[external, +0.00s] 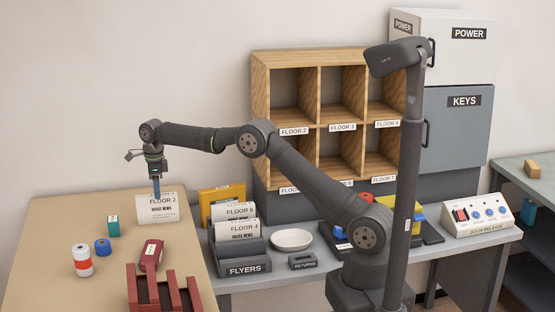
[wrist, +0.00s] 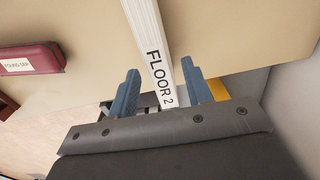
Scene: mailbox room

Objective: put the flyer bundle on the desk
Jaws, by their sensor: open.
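The white flyer bundle (external: 158,211), marked FLOOR 2, stands upright on the tan desk (external: 60,222), near its back right part. My gripper (external: 157,194) points straight down at the bundle's top edge. In the wrist view, the bundle (wrist: 150,32) runs between the two blue fingers of my gripper (wrist: 162,78). The fingers are open, one on each side of it, with a gap visible on the left side. The bundle's lower edge looks to rest on the desk.
The FLYERS holder (external: 248,268) with more bundles stands to the right, below the wooden pigeonholes (external: 262,85).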

